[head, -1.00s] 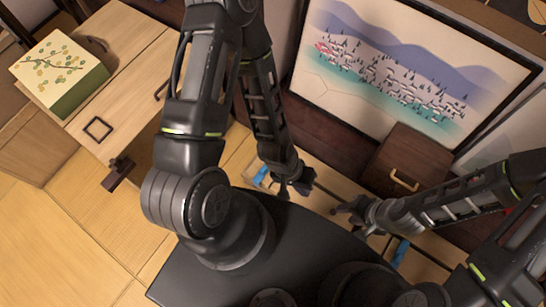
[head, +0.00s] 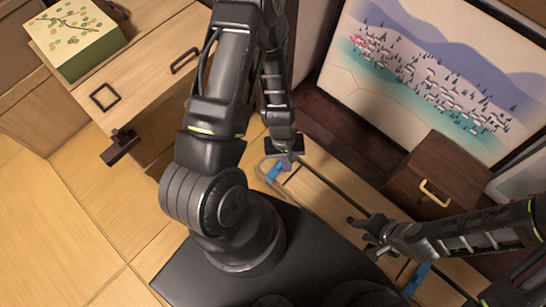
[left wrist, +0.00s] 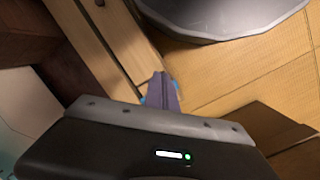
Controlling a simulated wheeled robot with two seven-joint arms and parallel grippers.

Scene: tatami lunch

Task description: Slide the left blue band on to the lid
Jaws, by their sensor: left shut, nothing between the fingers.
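A long pale wooden box with a flat lid (head: 325,199) lies beyond my dark base. The left blue band (head: 273,173) is at the box's left end. My left gripper (head: 287,164) is shut and empty, right beside this band; whether it touches cannot be told. In the left wrist view the closed fingers (left wrist: 161,92) stand in front of a small bit of the blue band (left wrist: 176,86) and hide the rest. Another blue band (head: 416,279) is at the right end, partly behind my right arm. My right gripper (head: 362,234) hovers over the box's right part; its jaw opening is unclear.
A dark wooden box with a handle (head: 425,185) stands behind the right part, before a framed landscape picture (head: 430,75). A pale cabinet (head: 150,60) with a green patterned box (head: 75,40) is at upper left. Tatami floor (head: 60,220) is free at left.

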